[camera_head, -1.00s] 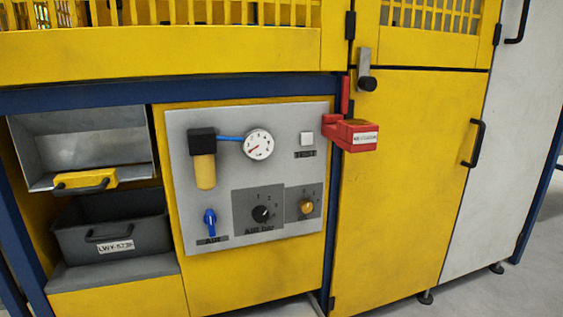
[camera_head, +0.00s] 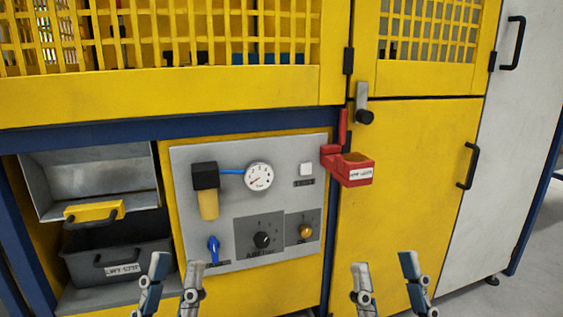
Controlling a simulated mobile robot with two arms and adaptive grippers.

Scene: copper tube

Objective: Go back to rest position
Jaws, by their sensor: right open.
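My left gripper (camera_head: 172,284) shows at the bottom left of the head view, its two fingers apart with nothing between them. My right gripper (camera_head: 390,285) shows at the bottom right, also with its fingers apart and empty. Both stand upright in front of the yellow machine and appear apart from it. The rest of both arms is out of view.
A grey control panel (camera_head: 230,225) carries a gauge (camera_head: 258,177) and a blue valve handle (camera_head: 213,247). A red box (camera_head: 349,170) juts out beside it. A dark bin (camera_head: 120,248) sits in the left recess under a yellow-handled metal chute (camera_head: 95,172). Open floor (camera_head: 545,235) lies at the right.

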